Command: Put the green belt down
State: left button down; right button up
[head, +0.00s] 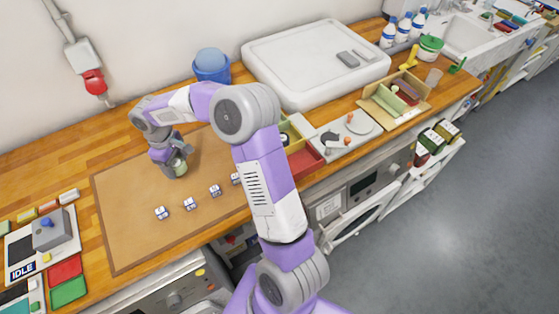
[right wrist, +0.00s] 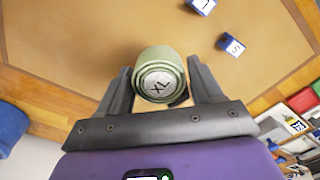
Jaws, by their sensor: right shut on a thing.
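The green belt (head: 180,170) is a rolled coil at the far part of the tan mat (head: 125,225) in the head view. In the right wrist view the belt (right wrist: 160,58) shows its spiral end with a white round XL label. My right gripper (head: 178,157) is shut on the belt, with one finger on each side of the coil in the right wrist view (right wrist: 160,90). The coil is at or just above the mat; I cannot tell if it touches. My left gripper is not in view.
Several small white-and-blue size blocks (head: 190,204) stand in a row on the mat; one marked S (right wrist: 231,45) shows in the wrist view. A blue tub (head: 211,70) stands behind by the wall. A grey device (head: 52,230) stands at left. The mat's left part is clear.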

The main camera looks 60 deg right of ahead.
jog(key=s+d+m+p, duration=0.4)
jog(key=s+d+p, duration=0.2)
jog(key=s+d, duration=0.7)
jog(key=m+p, duration=0.5)
jog(key=p, duration=0.1)
send_over(298, 164)
notch_tip(298, 164, down, 5)
jog(key=shift+r, duration=0.2)
notch_tip(298, 164, down, 4)
jog(key=shift+a+r, duration=0.1)
jog(key=shift+f, duration=0.45)
jog(key=shift+f, duration=0.2)
jog(key=o, duration=1.2)
jog(key=shift+o, duration=0.2)
